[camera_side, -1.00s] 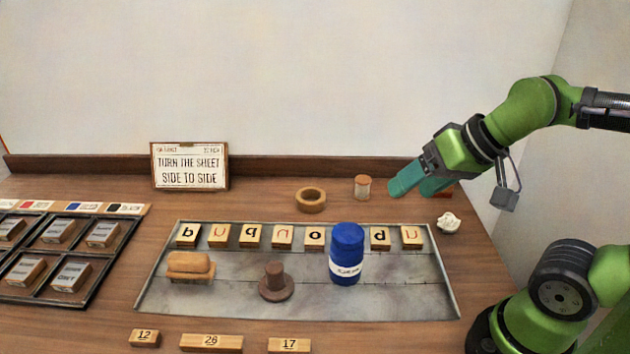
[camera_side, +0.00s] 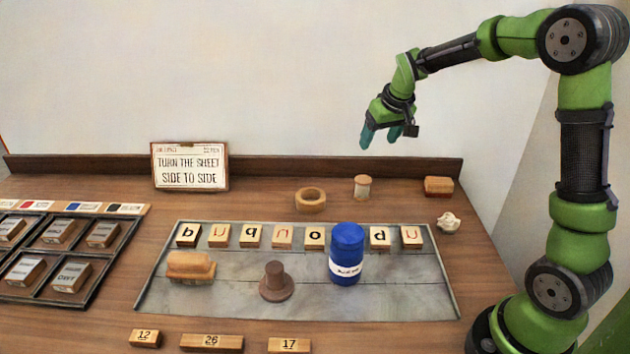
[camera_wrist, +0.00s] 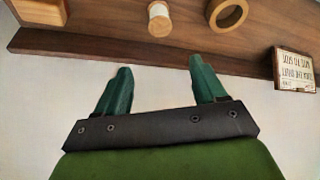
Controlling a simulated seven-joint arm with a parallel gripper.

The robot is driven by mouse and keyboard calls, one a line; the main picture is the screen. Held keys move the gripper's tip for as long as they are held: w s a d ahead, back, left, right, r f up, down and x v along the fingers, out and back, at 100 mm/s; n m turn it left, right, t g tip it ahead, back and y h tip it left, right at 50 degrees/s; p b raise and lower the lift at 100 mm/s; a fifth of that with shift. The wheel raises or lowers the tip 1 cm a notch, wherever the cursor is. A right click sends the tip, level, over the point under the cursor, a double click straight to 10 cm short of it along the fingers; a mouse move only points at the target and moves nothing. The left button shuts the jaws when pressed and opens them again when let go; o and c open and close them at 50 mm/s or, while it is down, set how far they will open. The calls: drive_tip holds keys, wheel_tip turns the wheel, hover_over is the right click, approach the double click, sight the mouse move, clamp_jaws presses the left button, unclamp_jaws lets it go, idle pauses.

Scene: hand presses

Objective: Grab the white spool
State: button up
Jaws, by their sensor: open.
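The white spool (camera_side: 362,187) stands upright at the back of the wooden table, with a brown top and a pale body. It also shows in the wrist view (camera_wrist: 159,19) at the top, beyond the gap between my fingers. My gripper (camera_side: 380,138) is open and empty, with teal fingers pointing down, above the back of the table and the spool. In the wrist view my gripper (camera_wrist: 160,85) shows both fingers apart with nothing between them.
A wooden ring (camera_side: 311,200) stands left of the spool, and a reddish-brown block (camera_side: 439,185) and a crumpled white lump (camera_side: 448,222) are to its right. A blue bottle (camera_side: 346,254) and letter tiles sit on the grey plate (camera_side: 400,298) in front. A raised ledge (camera_side: 290,170) runs behind.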

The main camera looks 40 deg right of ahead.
approach(363, 179)
drive_tip(key=x, duration=0.5)
drive_tip(key=shift+w+d, duration=0.2)
drive_tip(key=shift+w, duration=0.15)
drive_tip(key=x, duration=0.5)
drive_tip(key=shift+s+a+f, duration=0.2)
drive_tip(key=shift+s+a, duration=0.05)
drive_tip(key=shift+s, duration=0.1)
drive_tip(key=c, duration=1)
drive_tip(key=shift+r, duration=0.1)
